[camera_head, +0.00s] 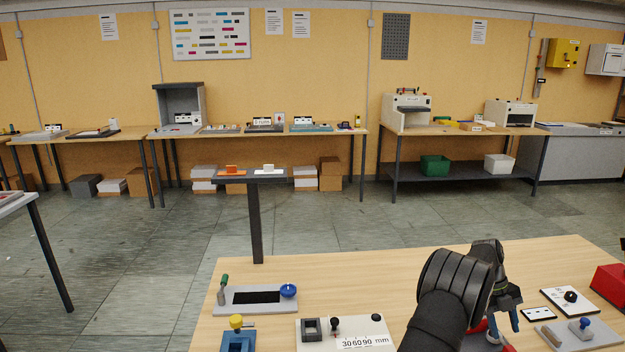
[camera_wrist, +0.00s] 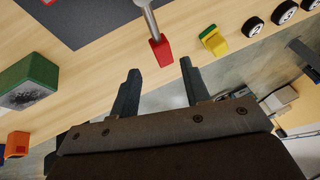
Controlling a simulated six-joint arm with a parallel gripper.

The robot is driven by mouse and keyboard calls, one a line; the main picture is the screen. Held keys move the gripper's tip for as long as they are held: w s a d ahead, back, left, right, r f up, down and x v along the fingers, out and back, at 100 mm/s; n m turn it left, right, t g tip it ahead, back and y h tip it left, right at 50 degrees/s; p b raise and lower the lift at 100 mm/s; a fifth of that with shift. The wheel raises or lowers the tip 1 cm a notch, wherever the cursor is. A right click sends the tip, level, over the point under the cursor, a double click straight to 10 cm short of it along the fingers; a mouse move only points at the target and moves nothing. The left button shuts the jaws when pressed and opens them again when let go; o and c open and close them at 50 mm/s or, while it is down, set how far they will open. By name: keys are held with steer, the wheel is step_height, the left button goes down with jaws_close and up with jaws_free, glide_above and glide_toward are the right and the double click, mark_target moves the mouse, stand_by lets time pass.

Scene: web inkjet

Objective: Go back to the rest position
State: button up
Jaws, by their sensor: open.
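My gripper shows at the bottom of the wrist view, its two dark fingers (camera_wrist: 158,90) apart with nothing between them. A red-tipped metal rod (camera_wrist: 160,48) lies just beyond the fingertips; I cannot tell whether it touches them. In the head view my black arm rises over the right half of the wooden table (camera_head: 240,270), with the gripper (camera_head: 503,325) low at its right side. The arm hides part of the table and what lies behind it.
On the table are a grey tray with a blue knob (camera_head: 288,291), a gauge block marked in mm (camera_head: 350,338), a blue device with a yellow knob (camera_head: 238,338), a white card with a black knob (camera_head: 571,297) and a red box (camera_head: 610,283).

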mark_target(510, 348)
steer(key=x, duration=0.5)
steer(key=shift+s+f, duration=0.1)
steer(key=shift+f, duration=0.05)
steer(key=shift+s+d+f, duration=0.15)
steer(key=shift+d+f, duration=0.05)
steer(key=shift+f, duration=0.05)
steer(key=shift+d+n+h, duration=0.3)
steer(key=shift+d+n, duration=0.1)
steer(key=shift+n, duration=0.4)
steer(key=shift+o, duration=0.5)
